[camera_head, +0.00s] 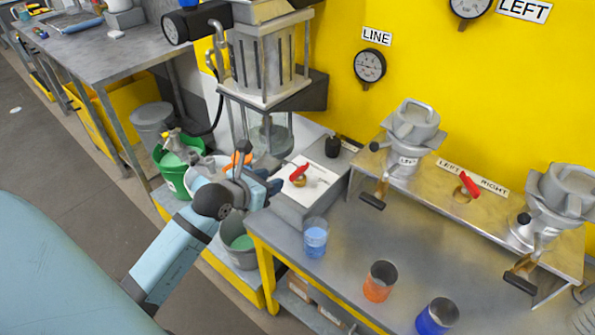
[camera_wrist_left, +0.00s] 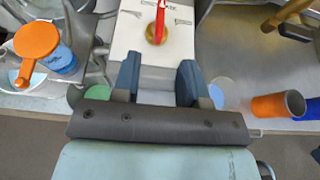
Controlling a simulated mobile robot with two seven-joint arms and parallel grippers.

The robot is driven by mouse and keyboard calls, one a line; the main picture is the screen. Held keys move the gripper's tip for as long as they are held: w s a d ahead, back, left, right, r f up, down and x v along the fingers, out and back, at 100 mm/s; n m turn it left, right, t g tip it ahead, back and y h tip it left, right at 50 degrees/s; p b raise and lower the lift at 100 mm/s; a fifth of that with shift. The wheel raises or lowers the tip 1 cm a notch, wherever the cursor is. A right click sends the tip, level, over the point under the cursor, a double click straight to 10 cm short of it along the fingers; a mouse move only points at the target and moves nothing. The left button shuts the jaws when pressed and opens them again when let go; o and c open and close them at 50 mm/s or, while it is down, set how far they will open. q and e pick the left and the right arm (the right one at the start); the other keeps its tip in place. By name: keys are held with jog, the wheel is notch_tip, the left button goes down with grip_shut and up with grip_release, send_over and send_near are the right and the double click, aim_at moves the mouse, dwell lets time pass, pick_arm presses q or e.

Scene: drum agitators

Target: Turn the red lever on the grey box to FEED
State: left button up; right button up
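The red lever (camera_head: 299,172) stands on a brass base on the white top plate of the grey box (camera_head: 290,210), at the table's left end. In the left wrist view the red lever (camera_wrist_left: 160,18) rises from its brass base toward the top edge, and its upper end is cut off. The plate (camera_wrist_left: 130,38) bears marks; I cannot read FEED on it. My left gripper (camera_head: 264,188) is just left of the box. In the wrist view its two blue fingers (camera_wrist_left: 157,82) are apart, with nothing between them, short of the lever. My right gripper is out of view.
Another red lever (camera_head: 469,185) sits on the raised shelf between two grey agitators. Blue (camera_head: 315,238), orange (camera_head: 379,282) and dark blue (camera_head: 437,316) cups stand on the table. A glass-bottomed machine (camera_head: 268,70) stands behind the box. A green bucket (camera_head: 172,178) is left.

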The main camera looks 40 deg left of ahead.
aim_at(297, 171)
pick_arm(q)
jog(key=x, duration=1.1)
jog(key=shift+w+f, duration=0.1)
jog(key=shift+w, duration=0.25)
jog(key=shift+c, duration=0.2)
grip_shut()
